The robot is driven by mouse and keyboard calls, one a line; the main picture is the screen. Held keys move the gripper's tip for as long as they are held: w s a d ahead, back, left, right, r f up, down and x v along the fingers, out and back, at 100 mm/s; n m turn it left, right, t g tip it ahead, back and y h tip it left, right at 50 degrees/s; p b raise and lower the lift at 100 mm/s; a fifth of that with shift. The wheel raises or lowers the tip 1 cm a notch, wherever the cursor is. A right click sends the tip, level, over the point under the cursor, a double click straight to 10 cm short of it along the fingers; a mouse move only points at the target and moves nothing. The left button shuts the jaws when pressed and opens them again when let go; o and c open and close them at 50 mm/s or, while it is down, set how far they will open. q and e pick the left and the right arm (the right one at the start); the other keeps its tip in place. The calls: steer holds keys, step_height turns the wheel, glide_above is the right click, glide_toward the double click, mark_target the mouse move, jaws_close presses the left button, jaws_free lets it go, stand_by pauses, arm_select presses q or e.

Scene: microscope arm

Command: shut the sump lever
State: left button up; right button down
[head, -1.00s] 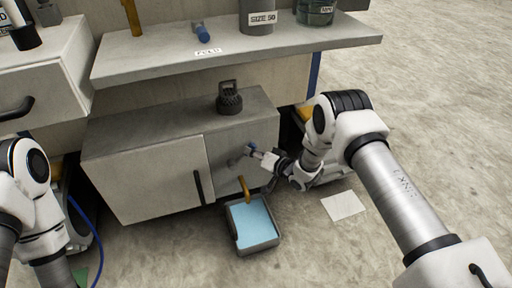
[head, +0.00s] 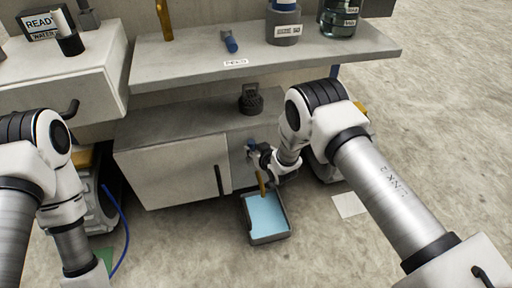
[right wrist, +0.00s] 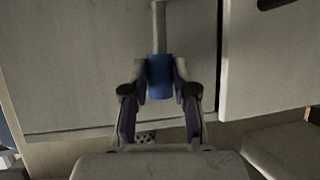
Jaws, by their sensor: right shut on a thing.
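The sump lever has a grey shaft and a blue grip (right wrist: 160,82), seen close up in the right wrist view. In the head view its blue grip (head: 251,143) shows small at the right part of the low cabinet front, above an orange spout (head: 261,183). My right gripper (right wrist: 160,75) is shut on the blue grip, one finger on each side. In the head view my right gripper (head: 254,153) is small and partly hidden by its own wrist. My left arm shows at the left edge, but its gripper is out of the picture.
A dark tray (head: 285,222) with a light blue inside stands on the floor under the spout. A white sheet (head: 349,205) lies to its right. The cabinet (head: 170,173) has a dark door handle left of the lever. A shelf (head: 350,45) overhangs above.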

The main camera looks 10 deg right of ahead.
steer(key=shift+a, duration=0.2)
stand_by(0.3)
steer(key=c, duration=0.9)
jaws_free()
steer(key=v, duration=1.2)
steer(key=shift+a, duration=0.15)
